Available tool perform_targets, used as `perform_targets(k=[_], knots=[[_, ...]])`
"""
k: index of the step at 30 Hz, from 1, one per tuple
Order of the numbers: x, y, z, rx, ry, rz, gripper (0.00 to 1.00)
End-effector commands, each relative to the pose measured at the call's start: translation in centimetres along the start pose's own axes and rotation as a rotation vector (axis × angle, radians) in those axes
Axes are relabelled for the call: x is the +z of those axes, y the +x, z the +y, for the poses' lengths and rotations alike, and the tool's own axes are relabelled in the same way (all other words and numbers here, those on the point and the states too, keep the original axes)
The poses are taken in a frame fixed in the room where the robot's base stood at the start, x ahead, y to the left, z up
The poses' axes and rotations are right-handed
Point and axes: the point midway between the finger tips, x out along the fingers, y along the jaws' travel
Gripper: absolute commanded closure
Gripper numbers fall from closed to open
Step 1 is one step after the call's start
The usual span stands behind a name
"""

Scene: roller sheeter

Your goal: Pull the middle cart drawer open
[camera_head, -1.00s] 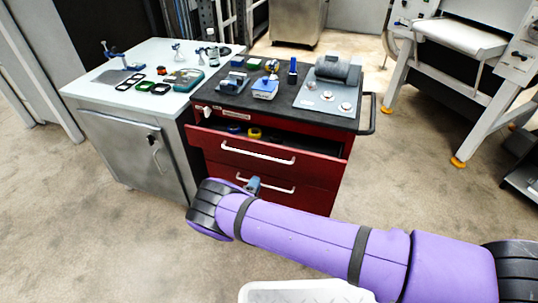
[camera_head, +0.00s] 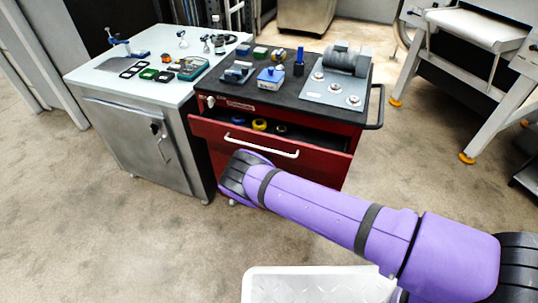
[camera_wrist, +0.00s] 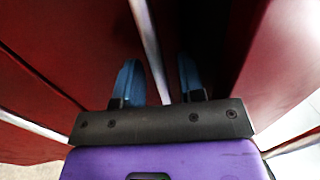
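The red cart (camera_head: 200,129) stands with its upper drawer (camera_head: 225,139) pulled out; a white bar handle (camera_head: 262,146) runs across that drawer's front. In the head view my purple arm hides the drawer front below it and my gripper. In the wrist view my gripper (camera_wrist: 157,58) has its two blue fingers apart, one on each side of a white bar handle (camera_wrist: 149,35). Red panels (camera_wrist: 75,40) lie on both sides.
The open upper drawer holds a few small parts, one a yellow ring (camera_head: 259,124). Tools and a grey motor unit (camera_head: 340,58) stand on the cart's black top. A grey cabinet (camera_head: 135,140) stands close on the left. The floor in front is clear, with a white tray (camera_head: 258,287) near me.

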Motion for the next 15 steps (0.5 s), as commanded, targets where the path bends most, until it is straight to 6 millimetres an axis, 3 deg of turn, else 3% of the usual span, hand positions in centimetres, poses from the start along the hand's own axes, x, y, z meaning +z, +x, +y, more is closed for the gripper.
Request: perform_targets(k=[11,15], knots=[[-0.03,0.54,-0.01,0.000,-0.001,0.000,0.64],[-0.03,0.53,-0.01,0.000,-0.001,0.000,0.96]])
